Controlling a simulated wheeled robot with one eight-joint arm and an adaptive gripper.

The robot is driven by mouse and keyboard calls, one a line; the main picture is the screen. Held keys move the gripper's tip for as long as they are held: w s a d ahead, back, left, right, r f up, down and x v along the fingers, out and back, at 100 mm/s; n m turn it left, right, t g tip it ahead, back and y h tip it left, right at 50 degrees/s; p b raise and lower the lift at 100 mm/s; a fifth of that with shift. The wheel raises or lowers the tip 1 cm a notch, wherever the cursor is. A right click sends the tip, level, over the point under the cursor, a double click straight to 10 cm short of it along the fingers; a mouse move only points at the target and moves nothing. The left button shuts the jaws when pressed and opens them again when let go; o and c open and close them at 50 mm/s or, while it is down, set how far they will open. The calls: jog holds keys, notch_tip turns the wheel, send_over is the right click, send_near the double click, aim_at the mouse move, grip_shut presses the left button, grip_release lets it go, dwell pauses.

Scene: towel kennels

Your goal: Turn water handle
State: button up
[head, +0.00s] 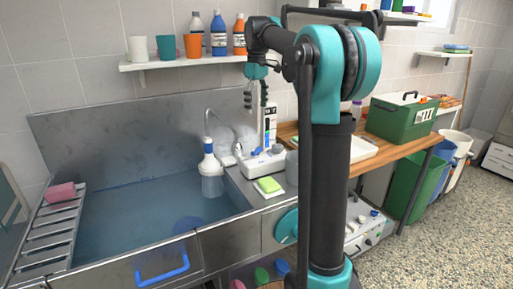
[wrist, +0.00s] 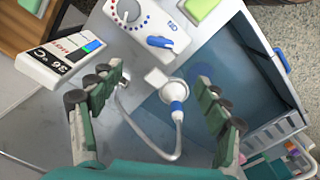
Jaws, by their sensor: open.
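A white control box (wrist: 145,25) with a red-marked dial (wrist: 128,11) and a blue handle (wrist: 160,42) shows at the top of the wrist view. In the head view the box (head: 262,163) stands on the ledge right of the water-filled tub (head: 120,205). My gripper (wrist: 159,84) is open and empty, its fingers spread wide. The blue handle lies above the gap between the fingertips in the wrist view, apart from them. In the head view my gripper (head: 256,97) hangs above and behind the box, pointing down.
A white-and-blue spray head (wrist: 177,98) with a curved hose lies between the fingers in the wrist view. A 36 °C display (wrist: 68,50) stands by the left finger. A green sponge (head: 268,185) lies before the box. A shelf (head: 185,62) with bottles runs behind.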

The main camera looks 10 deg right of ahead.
aim_at(256, 148)
notch_tip(256, 148, down, 17)
jog(key=shift+f, duration=0.15)
dwell(0.5)
jog(key=c, duration=1.2)
